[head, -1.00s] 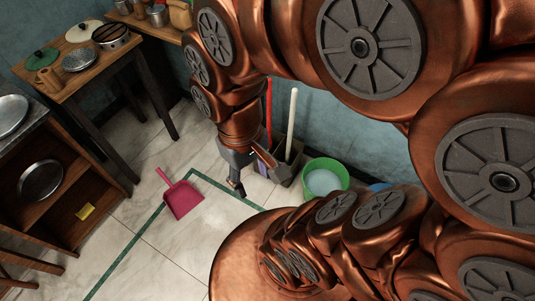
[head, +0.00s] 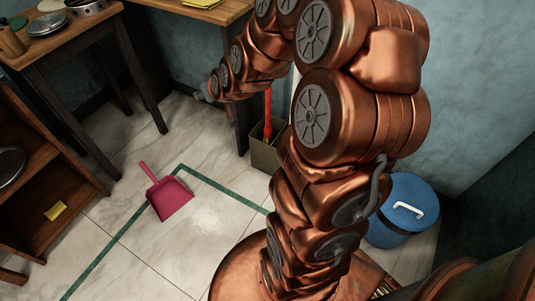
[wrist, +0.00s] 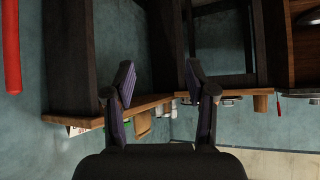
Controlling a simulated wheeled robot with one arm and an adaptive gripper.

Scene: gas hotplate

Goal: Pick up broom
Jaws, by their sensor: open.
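A red upright pole (head: 267,105), which appears to be the broom's handle, stands in an olive box (head: 265,153) by the wall, with a wider red part low down at the box. My arm hides part of it. A red pole (wrist: 11,50) also shows at the left edge of the wrist view, outside my fingers. My gripper (wrist: 160,85) is open, with nothing between its two fingers. In the head view my gripper is small and mostly hidden at the arm's end, left of the pole and apart from it.
A pink dustpan (head: 170,195) lies on the tiled floor beside a green line. A blue bin (head: 403,210) stands right of my arm. Wooden tables (head: 75,40) and a shelf unit (head: 60,180) stand left. The wrist view shows dark table legs (wrist: 72,50) close by.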

